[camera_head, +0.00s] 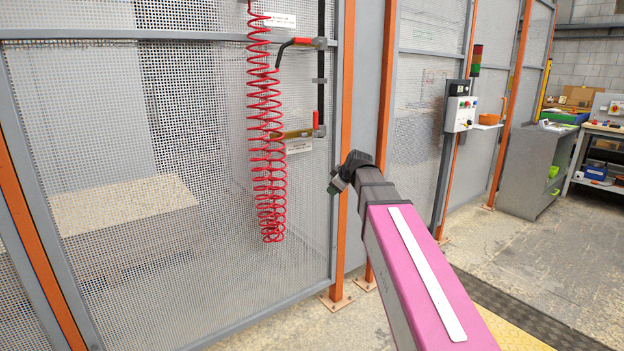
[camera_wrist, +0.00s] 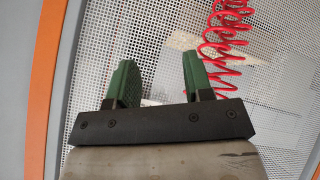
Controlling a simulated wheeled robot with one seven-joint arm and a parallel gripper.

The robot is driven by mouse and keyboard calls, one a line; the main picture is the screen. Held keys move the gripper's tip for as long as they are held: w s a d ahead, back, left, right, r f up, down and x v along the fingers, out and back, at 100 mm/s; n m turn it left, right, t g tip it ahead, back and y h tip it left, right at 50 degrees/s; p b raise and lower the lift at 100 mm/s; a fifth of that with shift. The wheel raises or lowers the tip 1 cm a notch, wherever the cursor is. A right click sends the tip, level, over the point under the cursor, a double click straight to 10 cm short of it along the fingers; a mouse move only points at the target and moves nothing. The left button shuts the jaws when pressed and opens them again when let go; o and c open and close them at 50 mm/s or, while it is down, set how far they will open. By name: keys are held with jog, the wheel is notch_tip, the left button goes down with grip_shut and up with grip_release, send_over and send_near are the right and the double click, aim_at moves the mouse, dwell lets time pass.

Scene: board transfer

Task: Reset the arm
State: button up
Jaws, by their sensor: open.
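My gripper (camera_wrist: 157,68) shows in the wrist view with two green fingers on a dark bar. The fingers stand apart with nothing between them, so it is open and empty. Grey perforated mesh lies beyond the fingertips. In the head view my gripper (camera_head: 338,184) is small and dark with a green tip, at the far end of my pink arm. It appears right of the red coiled hose, in front of the orange posts. Its fingers cannot be told apart there.
A mesh fence (camera_head: 200,150) fills the left. A red coiled hose (camera_head: 268,140) hangs on it and also shows in the wrist view (camera_wrist: 220,45). Orange posts (camera_head: 387,90) stand behind my arm. A control box (camera_head: 460,114) and grey cabinet (camera_head: 532,170) stand right. Floor between is clear.

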jog(key=s+d+f+m+g+h, duration=0.1)
jog(key=s+d+f+m+g, duration=0.1)
jog(key=s+f, duration=0.6)
jog(key=s+d+f+m+g+h, duration=0.2)
jog(key=s+f+m, duration=0.4)
jog(key=s+f, duration=0.3)
jog(key=s+d+f+m+g+h, duration=0.1)
jog(key=s+d+f+m+g, duration=0.2)
jog(key=f, duration=1.2)
jog(key=s+d+m, duration=0.1)
jog(key=s+d, duration=0.2)
jog(key=s, duration=0.2)
jog(key=shift+s+f+g, duration=0.15)
jog(key=shift+f+g, duration=0.2)
jog(key=shift+g, duration=0.05)
